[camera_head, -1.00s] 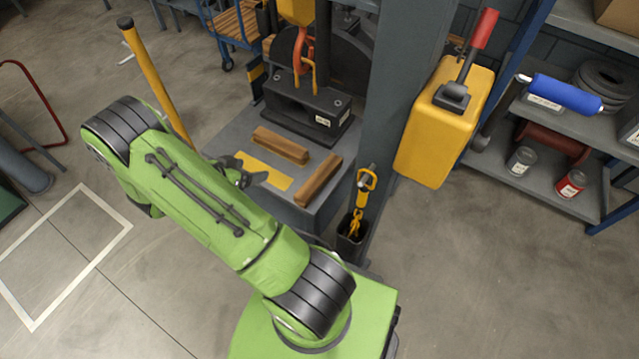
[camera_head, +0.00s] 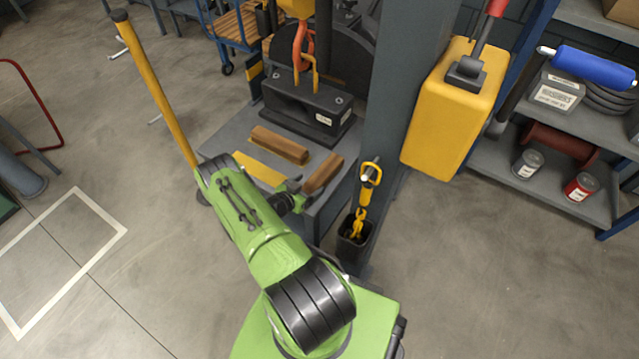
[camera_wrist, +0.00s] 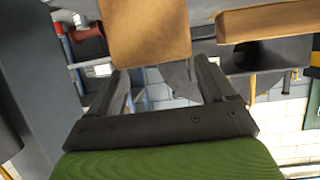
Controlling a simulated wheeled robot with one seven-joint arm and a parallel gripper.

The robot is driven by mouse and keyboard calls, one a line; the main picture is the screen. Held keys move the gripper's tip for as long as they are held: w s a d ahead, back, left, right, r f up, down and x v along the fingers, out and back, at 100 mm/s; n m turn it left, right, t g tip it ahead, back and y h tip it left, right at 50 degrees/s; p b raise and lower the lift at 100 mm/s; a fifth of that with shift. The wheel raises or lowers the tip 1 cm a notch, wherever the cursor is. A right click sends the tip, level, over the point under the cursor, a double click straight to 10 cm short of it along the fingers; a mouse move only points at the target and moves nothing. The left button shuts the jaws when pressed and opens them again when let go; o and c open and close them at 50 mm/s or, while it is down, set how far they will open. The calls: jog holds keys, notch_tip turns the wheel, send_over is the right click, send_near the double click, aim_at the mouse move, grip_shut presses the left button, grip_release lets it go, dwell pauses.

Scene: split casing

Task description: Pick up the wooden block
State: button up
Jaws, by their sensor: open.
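Two wooden blocks lie on the grey press bed (camera_head: 230,134). One brown block (camera_head: 279,145) lies farther back, and a second block (camera_head: 323,173) lies nearer the front right edge. My gripper (camera_head: 295,198) is close to the near end of the second block, its jaws partly hidden by my arm. In the wrist view my gripper (camera_wrist: 158,76) is open with nothing between its fingers. A large wooden block (camera_wrist: 145,32) appears just beyond the fingertips, and another wooden block (camera_wrist: 260,24) shows to the right.
A yellow strip (camera_head: 258,168) marks the bed. A dark press block (camera_head: 306,107) with a hook (camera_head: 302,50) above stands behind. A grey column (camera_head: 400,100), a black holder (camera_head: 354,236) with a yellow chain and a yellow box (camera_head: 450,110) stand right. A yellow post (camera_head: 155,88) rises left.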

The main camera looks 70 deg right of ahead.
aim_at(316, 180)
jog(key=b+x, duration=0.2)
jog(key=x, duration=0.3)
jog(key=shift+w+f, duration=0.1)
jog(key=c, duration=1.3)
